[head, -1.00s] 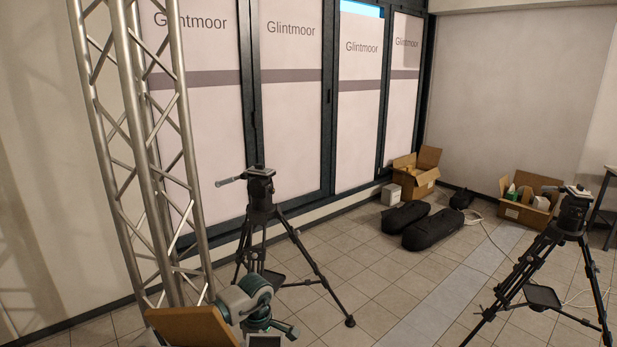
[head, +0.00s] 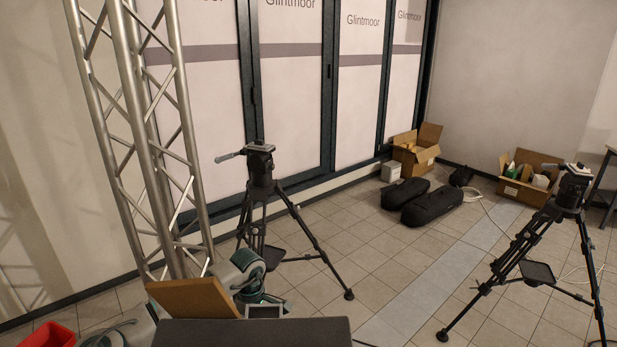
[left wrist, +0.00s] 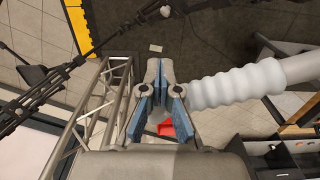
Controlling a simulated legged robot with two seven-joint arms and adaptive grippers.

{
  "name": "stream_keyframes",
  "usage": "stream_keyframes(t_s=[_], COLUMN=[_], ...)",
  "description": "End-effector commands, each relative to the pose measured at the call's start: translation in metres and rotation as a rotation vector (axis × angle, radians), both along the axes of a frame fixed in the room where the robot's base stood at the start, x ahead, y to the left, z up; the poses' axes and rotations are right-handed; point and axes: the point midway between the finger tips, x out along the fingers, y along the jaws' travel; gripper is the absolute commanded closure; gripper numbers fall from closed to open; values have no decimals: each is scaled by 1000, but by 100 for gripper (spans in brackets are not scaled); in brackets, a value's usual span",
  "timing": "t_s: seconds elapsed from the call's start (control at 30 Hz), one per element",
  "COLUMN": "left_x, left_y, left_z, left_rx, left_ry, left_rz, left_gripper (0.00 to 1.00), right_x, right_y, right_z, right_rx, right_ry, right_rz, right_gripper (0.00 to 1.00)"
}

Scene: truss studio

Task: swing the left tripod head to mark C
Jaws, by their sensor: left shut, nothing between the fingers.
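The left tripod (head: 261,190) stands upright on the tiles before the windows, beside the truss. Its black head (head: 260,158) has a grey pan handle (head: 229,156) pointing left. I cannot make out mark C or any lettered marks. Part of my left arm shows low at left in the head view, well short of the tripod; the fingers are not clear there. In the left wrist view my left gripper (left wrist: 157,88) is shut and empty, its blue-padded fingers meeting at the tips, apart from any tripod. My right gripper is not in view.
A metal truss (head: 150,150) rises left of the tripod. A second tripod (head: 540,240) stands at right. Black bags (head: 432,207) and open cartons (head: 416,152) lie at the back. A brown panel (head: 195,300) and red bin (head: 50,335) are low at left. The middle floor is clear.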

Motion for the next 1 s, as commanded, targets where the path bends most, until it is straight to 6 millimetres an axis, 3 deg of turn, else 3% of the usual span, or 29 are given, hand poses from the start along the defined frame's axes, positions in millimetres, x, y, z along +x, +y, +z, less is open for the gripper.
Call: stream_keyframes(t_s=[1.0], left_x=[-5], left_y=[11], left_z=[0], left_rx=[0], left_ry=[1], left_rz=[0], left_gripper=[100], right_x=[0], right_y=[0], right_z=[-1], right_rx=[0], right_ry=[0], right_rz=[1], right_gripper=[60])
